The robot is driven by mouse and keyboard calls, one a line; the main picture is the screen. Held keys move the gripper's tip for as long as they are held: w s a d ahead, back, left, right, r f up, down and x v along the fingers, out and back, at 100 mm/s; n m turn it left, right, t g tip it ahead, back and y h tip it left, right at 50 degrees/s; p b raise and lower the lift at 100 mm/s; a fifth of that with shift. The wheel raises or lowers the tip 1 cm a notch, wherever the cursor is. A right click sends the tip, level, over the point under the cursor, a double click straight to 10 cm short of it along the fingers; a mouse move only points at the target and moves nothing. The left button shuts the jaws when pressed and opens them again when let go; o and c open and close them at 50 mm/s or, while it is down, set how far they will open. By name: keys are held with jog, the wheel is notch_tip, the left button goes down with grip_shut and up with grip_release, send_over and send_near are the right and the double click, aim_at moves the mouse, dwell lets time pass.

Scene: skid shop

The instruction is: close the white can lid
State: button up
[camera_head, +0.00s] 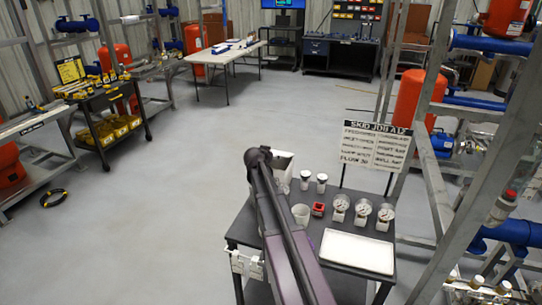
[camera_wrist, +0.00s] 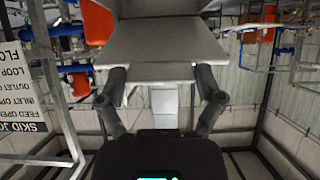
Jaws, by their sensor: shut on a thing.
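The white can (camera_head: 284,166) shows at the table's far left corner in the head view, partly hidden behind my arm. In the wrist view, a pale flat panel that looks like the white can lid (camera_wrist: 160,42) fills the upper middle. The fingers of my gripper (camera_wrist: 161,74) stand wide apart at its two side edges and are shut on it. A narrow white part (camera_wrist: 164,105) shows below the panel between the fingers. In the head view, my arm hides the fingers and their contact with the lid.
A sign (camera_head: 376,145) stands behind. Steel framing is at right; open floor is at left.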

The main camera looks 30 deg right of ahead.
jog(key=f+b, duration=0.2)
jog(key=f, duration=0.1)
jog(key=s+a+f+b, duration=0.1)
jog(key=b, duration=0.1)
jog(key=shift+f, duration=0.35)
jog(key=shift+s+a+f+b, duration=0.15)
jog(key=shift+f+b, duration=1.2)
jog(key=o, duration=1.1)
jog(key=shift+f, duration=0.15)
jog(key=shift+c, duration=0.2)
jog(key=shift+r, duration=0.2)
